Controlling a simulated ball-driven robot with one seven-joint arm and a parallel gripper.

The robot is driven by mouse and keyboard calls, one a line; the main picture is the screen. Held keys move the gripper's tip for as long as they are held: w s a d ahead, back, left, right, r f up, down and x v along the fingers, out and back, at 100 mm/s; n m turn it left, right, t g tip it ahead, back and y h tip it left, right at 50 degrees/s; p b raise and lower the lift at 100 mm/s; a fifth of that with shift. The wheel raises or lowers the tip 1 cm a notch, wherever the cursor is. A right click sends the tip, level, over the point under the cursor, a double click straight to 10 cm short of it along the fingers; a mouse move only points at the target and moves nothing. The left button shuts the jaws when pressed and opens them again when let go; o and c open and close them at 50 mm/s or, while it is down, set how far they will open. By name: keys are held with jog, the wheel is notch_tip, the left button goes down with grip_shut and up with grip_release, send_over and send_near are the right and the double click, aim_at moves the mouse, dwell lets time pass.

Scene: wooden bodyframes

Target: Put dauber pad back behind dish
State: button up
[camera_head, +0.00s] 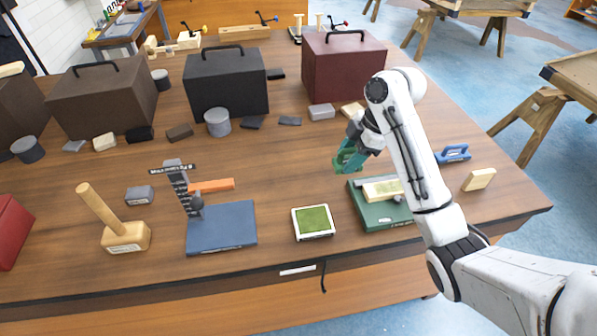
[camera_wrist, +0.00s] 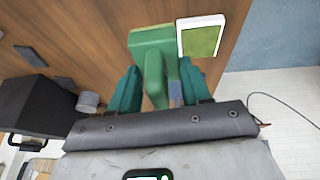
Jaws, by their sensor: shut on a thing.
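My gripper (camera_head: 350,158) is raised above the table, behind and right of the white-rimmed dish. In the wrist view my gripper's two teal fingers (camera_wrist: 159,90) are closed around the upright green grip of the dauber pad (camera_wrist: 154,78). A wider green block shows at the far end of that grip. In the head view the dauber pad (camera_head: 346,163) is small and partly hidden by the fingers. The dish (camera_head: 313,222), square with a white rim and green inside, lies near the table's front edge. It also shows in the wrist view (camera_wrist: 202,38), right of the dauber pad.
A green base with a cream block (camera_head: 384,190) stands right of the dish, partly behind my arm. A blue stand (camera_head: 222,228) and wooden mallet (camera_head: 125,235) stand left. Dark boxes (camera_head: 226,82) and a maroon box (camera_head: 342,70) are behind. The table behind the dish is clear.

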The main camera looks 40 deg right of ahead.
jog(key=shift+w+a+f, duration=0.2)
jog(key=shift+w+f, duration=0.05)
jog(key=shift+w, duration=0.2)
jog(key=shift+w+a+f, duration=0.15)
jog(key=shift+w+f, duration=0.05)
jog(key=shift+w, duration=0.2)
jog(key=shift+w+f, duration=0.15)
jog(key=shift+w, duration=0.5)
jog(key=w+f+b, duration=0.1)
jog(key=w+f, duration=0.1)
jog(key=w, duration=0.1)
jog(key=w+a+f+b, duration=0.1)
jog(key=w+f+b, duration=0.1)
jog(key=w, duration=0.1)
jog(key=w+a+f+b, duration=0.1)
jog(key=w+f+b, duration=0.1)
jog(key=f, duration=0.1)
jog(key=shift+w+a+f, duration=0.1)
jog(key=shift+w+a, duration=0.15)
jog(key=shift+w, duration=0.15)
jog(key=shift+w+a+f, duration=0.15)
jog(key=shift+w+f, duration=0.2)
jog(key=shift+f, duration=0.1)
jog(key=shift+w+f+p, duration=0.2)
jog(key=shift+f+p, duration=0.45)
jog(key=shift+f, duration=1.15)
jog(key=o, duration=0.9)
jog(key=shift+o, duration=0.2)
